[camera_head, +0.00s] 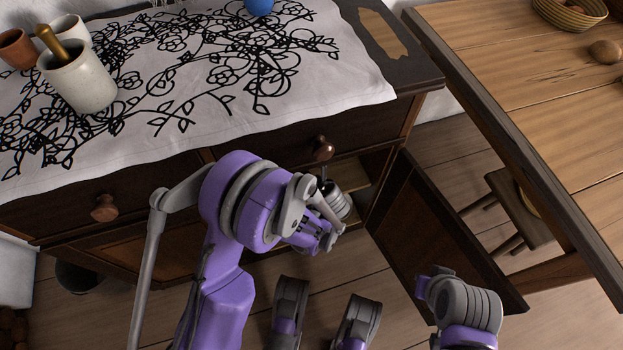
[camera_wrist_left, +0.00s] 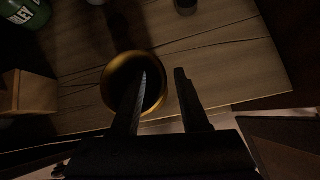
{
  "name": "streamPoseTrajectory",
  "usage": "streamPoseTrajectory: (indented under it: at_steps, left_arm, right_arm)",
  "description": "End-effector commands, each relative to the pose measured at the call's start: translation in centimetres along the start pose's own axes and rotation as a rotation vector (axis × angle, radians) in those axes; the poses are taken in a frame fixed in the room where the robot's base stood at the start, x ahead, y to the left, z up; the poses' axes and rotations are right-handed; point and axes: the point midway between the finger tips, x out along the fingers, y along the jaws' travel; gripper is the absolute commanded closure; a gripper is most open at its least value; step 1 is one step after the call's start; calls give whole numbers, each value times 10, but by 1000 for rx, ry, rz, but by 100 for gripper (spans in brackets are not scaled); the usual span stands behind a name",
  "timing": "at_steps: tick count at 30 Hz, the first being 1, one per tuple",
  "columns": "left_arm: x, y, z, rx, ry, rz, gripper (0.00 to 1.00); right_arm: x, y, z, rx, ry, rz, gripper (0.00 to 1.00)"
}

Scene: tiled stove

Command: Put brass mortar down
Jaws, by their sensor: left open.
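The brass mortar (camera_wrist_left: 107,84) shows in the left wrist view as a round golden rim with a dark hollow. It stands on a wooden board (camera_wrist_left: 225,60) inside the dim cabinet. My left gripper (camera_wrist_left: 163,74) is open around the rim's right side. One finger crosses the mortar's opening and the other is outside the rim on the right. I cannot tell whether either finger touches it. In the head view my left arm reaches into the cabinet (camera_head: 372,165), and the fingertips and the mortar are hidden.
The open cabinet door (camera_head: 435,235) stands right of my left arm. In the wrist view a green container (camera_wrist_left: 28,12), a wooden block (camera_wrist_left: 30,92) and a small dark jar (camera_wrist_left: 186,6) are near the mortar. A pale crock with a pestle (camera_head: 78,82) stands on the patterned cloth.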

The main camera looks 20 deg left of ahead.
Motion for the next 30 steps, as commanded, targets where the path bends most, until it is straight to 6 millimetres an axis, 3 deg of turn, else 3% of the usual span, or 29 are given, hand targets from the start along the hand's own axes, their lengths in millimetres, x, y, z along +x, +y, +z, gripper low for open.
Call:
streamPoseTrajectory:
  at_steps: [6,18,24,30]
  left_arm:
    - [-36,-2,-3,3,1,-4,55]
    - [-98,-12,-68,3,0,-3,55]
    - [-111,-14,-82,1,0,-2,55]
    - [-114,-13,-85,-4,1,0,55]
  right_arm:
    - [-7,0,-1,0,-1,0,100]
    - [-15,0,-3,0,-1,0,100]
    - [-16,0,-3,0,-1,0,100]
    - [-16,0,-3,0,-1,0,100]
